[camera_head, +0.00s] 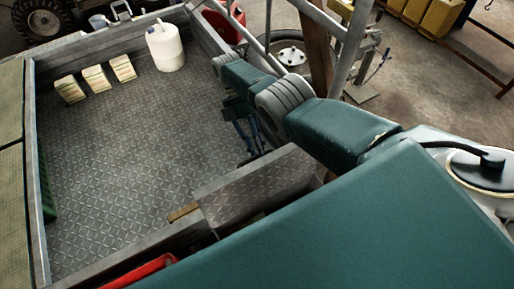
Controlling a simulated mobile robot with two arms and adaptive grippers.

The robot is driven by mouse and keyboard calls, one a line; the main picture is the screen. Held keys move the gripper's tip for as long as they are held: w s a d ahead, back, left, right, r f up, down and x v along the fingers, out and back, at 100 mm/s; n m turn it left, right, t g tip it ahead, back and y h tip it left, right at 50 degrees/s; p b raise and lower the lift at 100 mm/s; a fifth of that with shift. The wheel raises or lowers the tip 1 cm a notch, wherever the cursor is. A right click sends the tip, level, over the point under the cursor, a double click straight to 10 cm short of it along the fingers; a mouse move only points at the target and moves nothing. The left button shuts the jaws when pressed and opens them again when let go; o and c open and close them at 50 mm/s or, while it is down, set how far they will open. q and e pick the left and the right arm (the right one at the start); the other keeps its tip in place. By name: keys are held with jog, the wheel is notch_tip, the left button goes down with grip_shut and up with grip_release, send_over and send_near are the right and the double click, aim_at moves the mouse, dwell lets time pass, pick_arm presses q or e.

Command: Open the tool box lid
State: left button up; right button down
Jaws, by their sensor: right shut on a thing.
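A diamond-plate metal panel (258,187), which looks like the tool box lid, stands tilted at the near right of the tray. A small tan strip (183,212) shows at its lower left. My right gripper (250,143) reaches in from the right, with its dark and blue fingers down at the panel's far edge. It is shut, apparently on the lid's edge; the exact contact is hidden. The inside of the tool box is mostly hidden by the panel and my teal body. My left gripper is not in view.
The wide diamond-plate tray (130,165) has raised walls and much bare floor. A white jug (166,50) and three pale blocks (95,78) stand at its far side. A red thing (142,271) lies at the near edge. Metal tubes (350,45) rise beyond my right arm.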

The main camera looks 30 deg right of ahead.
jog(key=c, duration=1.6)
grip_release()
jog(key=shift+f, duration=0.55)
jog(key=shift+w+r, duration=0.1)
jog(key=shift+w, duration=0.05)
jog(key=shift+w+r, duration=0.1)
